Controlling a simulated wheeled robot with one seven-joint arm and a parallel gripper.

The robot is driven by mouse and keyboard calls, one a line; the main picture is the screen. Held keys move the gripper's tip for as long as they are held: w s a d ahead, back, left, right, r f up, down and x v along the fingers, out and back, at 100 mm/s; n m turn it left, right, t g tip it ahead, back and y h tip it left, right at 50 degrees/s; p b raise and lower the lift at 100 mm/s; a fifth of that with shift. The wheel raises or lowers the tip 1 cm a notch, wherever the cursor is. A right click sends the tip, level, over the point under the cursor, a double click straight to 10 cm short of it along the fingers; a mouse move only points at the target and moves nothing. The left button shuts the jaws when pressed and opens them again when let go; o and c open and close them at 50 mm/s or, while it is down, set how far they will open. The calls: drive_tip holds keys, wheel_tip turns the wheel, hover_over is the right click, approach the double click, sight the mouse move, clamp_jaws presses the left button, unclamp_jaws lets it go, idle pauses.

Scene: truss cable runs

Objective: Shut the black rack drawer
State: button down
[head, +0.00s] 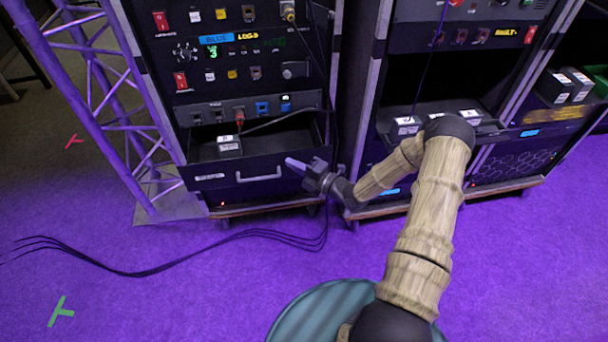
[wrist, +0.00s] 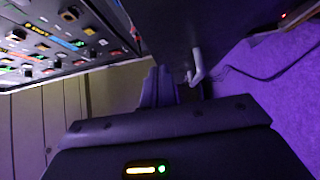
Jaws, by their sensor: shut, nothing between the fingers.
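The black rack drawer (head: 216,176) is at the bottom of the left rack in the head view. It is pulled out, with its inside showing from above. Its pale bar handle (head: 259,174) is on the front face; the handle also shows in the wrist view (wrist: 196,66). A small black box with white labels (head: 229,146) is inside. My gripper (head: 291,162) is shut and empty, at the right part of the drawer front, right of the handle. In the wrist view its fingers (wrist: 157,86) are together beside the dark drawer front. I cannot tell whether they touch it.
A second rack (head: 430,60) to the right has an open drawer with labelled boxes (head: 407,126). A purple-lit truss (head: 115,100) stands at the left. Black cables (head: 140,272) lie on the floor. The floor in front of the left rack is otherwise clear.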

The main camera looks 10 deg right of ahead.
drive_tip(key=shift+w, duration=0.95)
